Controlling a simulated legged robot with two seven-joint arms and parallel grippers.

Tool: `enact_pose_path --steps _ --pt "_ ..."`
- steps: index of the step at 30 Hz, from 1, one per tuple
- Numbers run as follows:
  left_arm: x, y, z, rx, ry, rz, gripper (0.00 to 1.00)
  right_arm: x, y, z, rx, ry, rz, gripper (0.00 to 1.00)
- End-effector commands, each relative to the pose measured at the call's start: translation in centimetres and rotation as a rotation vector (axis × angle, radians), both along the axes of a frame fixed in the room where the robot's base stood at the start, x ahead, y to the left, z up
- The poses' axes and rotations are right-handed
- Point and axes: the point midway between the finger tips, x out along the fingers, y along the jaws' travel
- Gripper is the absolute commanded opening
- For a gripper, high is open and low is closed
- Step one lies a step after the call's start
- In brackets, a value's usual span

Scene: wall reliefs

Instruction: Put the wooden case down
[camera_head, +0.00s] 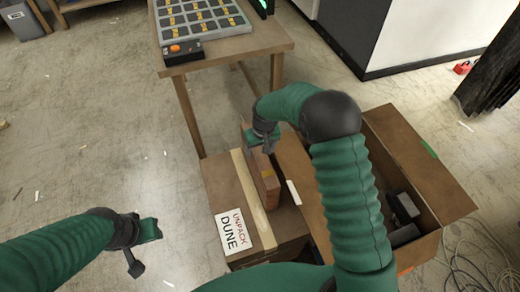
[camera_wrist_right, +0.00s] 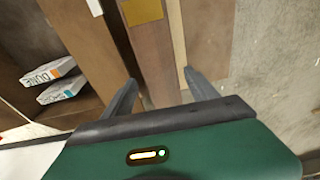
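The wooden case (camera_head: 268,187) is a narrow reddish-brown block with a yellow label. It stands on edge over the closed box (camera_head: 218,180) marked "UNPACK DUNE"; I cannot tell whether its underside touches the lid. My right gripper (camera_head: 262,143) is at the case's far end.
An open box (camera_head: 455,200) stands right of the closed one, with dark items inside. The wrist view shows labelled packages (camera_wrist_right: 60,82) in it. A table (camera_head: 235,45) with a grid tray is behind. Cables (camera_head: 475,262) lie at lower right. The left floor is mostly clear.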

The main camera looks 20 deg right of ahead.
Motion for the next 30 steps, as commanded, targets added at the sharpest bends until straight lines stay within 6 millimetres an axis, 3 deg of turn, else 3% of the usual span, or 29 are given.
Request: enact_pose_path --steps 8,11,21,26,29,30 --pt "0.0 0.0 0.1 0.000 0.000 0.000 0.36 0.0 0.0 0.4 0.000 -0.001 0.000 0.67" --pt "0.0 0.0 0.5 0.000 0.000 0.000 0.36 -0.1 0.0 1.8 0.000 -0.003 0.000 0.67" --pt "0.0 0.0 2.1 0.000 0.000 0.000 0.36 -1.3 -0.3 10.0 0.000 -0.003 0.000 0.67" --pt "0.0 0.0 2.4 0.000 0.000 0.000 0.36 -1.8 -0.3 11.8 0.000 -0.001 0.000 0.67" --pt "0.0 0.0 2.4 0.000 0.000 0.000 0.36 -3.7 -0.5 12.4 -0.006 -0.008 0.002 0.67" --pt "0.0 0.0 2.3 0.000 0.000 0.000 0.36 -5.3 -0.6 12.7 -0.010 -0.015 0.002 0.67"
